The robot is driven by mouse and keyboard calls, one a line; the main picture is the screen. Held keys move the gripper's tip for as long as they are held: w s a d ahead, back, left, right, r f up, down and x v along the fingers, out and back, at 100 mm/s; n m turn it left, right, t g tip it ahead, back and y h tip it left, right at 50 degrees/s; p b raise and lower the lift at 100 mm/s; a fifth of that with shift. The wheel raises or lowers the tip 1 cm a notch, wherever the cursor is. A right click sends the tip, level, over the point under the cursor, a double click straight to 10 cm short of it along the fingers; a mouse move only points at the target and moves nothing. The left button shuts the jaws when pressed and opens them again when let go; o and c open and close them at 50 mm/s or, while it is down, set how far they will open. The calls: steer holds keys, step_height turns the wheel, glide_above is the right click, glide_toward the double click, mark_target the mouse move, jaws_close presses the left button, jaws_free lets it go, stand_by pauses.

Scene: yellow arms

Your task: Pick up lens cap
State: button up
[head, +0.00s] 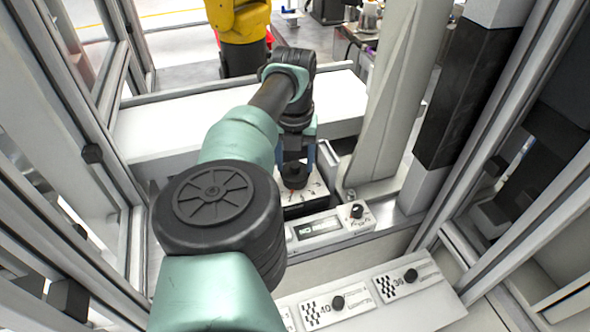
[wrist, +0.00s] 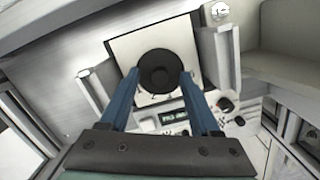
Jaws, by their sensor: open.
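A round black cap (wrist: 158,70), which looks like the lens cap, sits on a white square plate (wrist: 150,44) in the wrist view. In the head view the cap (head: 293,176) shows below the end of my arm, partly covered by it. My gripper (wrist: 159,76) is open and empty, with one blue finger on each side of the cap in the picture. I cannot tell whether the fingertips reach down to its height or touch it. In the head view my gripper (head: 296,153) hangs directly over the cap, mostly hidden by my wrist.
A panel with a black knob (head: 357,211) and a small display (head: 320,227) lies just in front. White panels with knobs (head: 338,302) run along the near edge. A slanted grey post (head: 398,110) stands to the right, and frame bars rise on both sides.

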jaws_close()
stand_by(0.3)
